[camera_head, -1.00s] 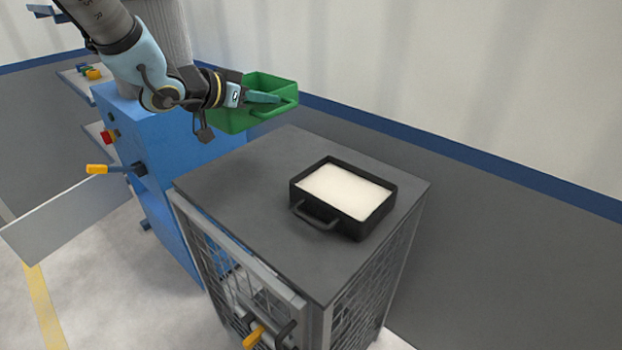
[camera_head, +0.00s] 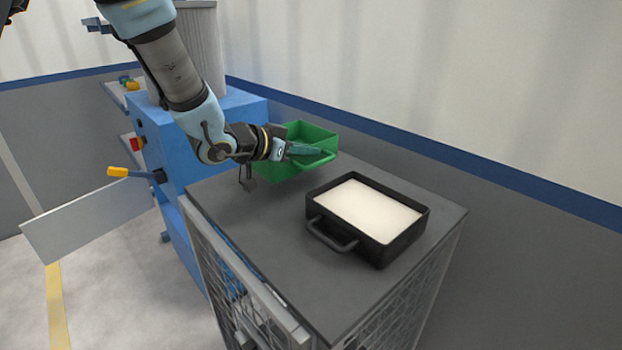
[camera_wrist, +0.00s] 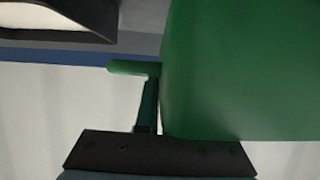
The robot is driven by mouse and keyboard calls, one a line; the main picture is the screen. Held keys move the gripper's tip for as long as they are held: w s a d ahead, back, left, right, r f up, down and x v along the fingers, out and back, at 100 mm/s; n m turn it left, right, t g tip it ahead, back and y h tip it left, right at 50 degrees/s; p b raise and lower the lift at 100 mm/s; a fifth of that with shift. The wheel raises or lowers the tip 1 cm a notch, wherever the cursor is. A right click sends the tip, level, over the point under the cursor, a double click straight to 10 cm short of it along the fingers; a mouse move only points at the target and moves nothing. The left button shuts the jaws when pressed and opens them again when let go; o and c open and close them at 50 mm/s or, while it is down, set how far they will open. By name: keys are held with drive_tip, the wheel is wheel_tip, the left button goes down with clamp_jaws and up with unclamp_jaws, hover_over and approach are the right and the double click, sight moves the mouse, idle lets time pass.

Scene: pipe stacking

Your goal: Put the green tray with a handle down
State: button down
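The green tray with a handle (camera_head: 283,168) is at the back left of the dark cabinet top in the head view. My gripper (camera_head: 318,152) is at its handle, with the fingers lying along the handle. In the wrist view the green tray (camera_wrist: 240,70) fills the right side, and its handle (camera_wrist: 130,67) sticks out to the left beside a finger of my gripper (camera_wrist: 150,105). The gripper appears shut on the handle. The tray looks level. The head view does not show clearly whether its base touches the cabinet top.
A black tray (camera_head: 395,250) with white contents and a handle stands on the cabinet top (camera_head: 255,238), right of and in front of the green tray. A blue machine (camera_head: 178,150) stands behind at left. The cabinet top's left front area is clear.

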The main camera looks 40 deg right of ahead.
sight(271, 170)
drive_tip(key=shift+f+p, duration=0.35)
drive_tip(key=shift+f, duration=2.35)
drive_tip(key=shift+f, duration=0.2)
drive_tip(key=c, duration=1)
unclamp_jaws()
drive_tip(key=shift+c, duration=0.2)
drive_tip(key=shift+r, duration=0.1)
drive_tip(key=shift+a+r, duration=0.15)
drive_tip(key=b+v, duration=0.2)
drive_tip(key=v, duration=0.9)
drive_tip(key=shift+a+b, duration=0.35)
